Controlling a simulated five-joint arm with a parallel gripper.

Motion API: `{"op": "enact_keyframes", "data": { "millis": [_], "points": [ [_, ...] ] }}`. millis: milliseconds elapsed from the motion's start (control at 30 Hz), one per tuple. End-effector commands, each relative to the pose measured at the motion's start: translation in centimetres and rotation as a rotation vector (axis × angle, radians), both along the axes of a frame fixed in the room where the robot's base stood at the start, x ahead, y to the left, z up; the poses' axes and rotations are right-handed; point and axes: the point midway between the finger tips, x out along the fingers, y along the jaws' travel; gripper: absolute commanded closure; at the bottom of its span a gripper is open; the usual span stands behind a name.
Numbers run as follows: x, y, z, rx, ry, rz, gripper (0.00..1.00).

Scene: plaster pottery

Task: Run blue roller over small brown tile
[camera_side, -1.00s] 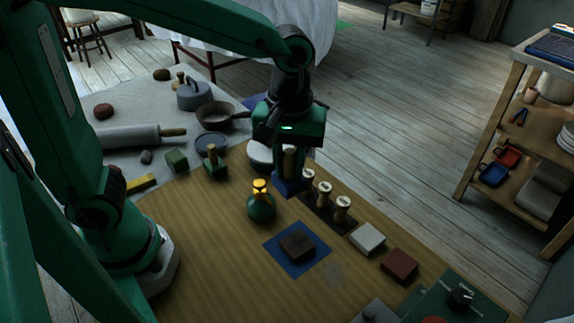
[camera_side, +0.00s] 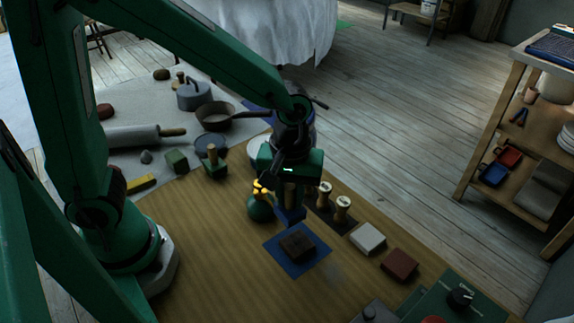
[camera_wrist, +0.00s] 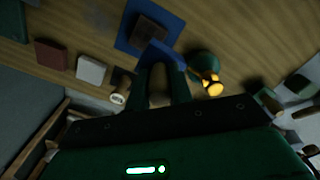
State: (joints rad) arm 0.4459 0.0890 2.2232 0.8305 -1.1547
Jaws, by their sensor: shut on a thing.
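My gripper (camera_side: 293,195) is shut on the handle of the blue roller (camera_side: 291,216) and holds it just behind the small brown tile. The roller's blue end points down and also shows in the wrist view (camera_wrist: 160,54). The small brown tile (camera_side: 298,244) lies on a blue square mat (camera_side: 319,253) on the wooden board; it shows in the wrist view (camera_wrist: 150,32) too. The roller appears apart from the tile, but the exact gap is hard to tell.
A green bottle with a yellow top (camera_side: 259,208) stands close left of the roller. Wooden-handled stamps (camera_side: 342,209) stand in a dark holder to the right. A white block (camera_side: 367,239) and a red-brown block (camera_side: 399,265) lie farther right. The board's front left is clear.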

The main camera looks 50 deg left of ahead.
Motion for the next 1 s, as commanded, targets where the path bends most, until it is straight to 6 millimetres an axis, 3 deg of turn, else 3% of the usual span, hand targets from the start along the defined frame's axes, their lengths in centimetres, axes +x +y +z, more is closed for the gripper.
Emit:
{"op": "enact_keyframes", "data": {
  "millis": [700,1000],
  "points": [
    [0.0,0.0,-4.4,0.001,0.001,0.000,1.00],
    [0.0,0.0,-4.9,0.000,0.000,0.000,1.00]
  ]
}}
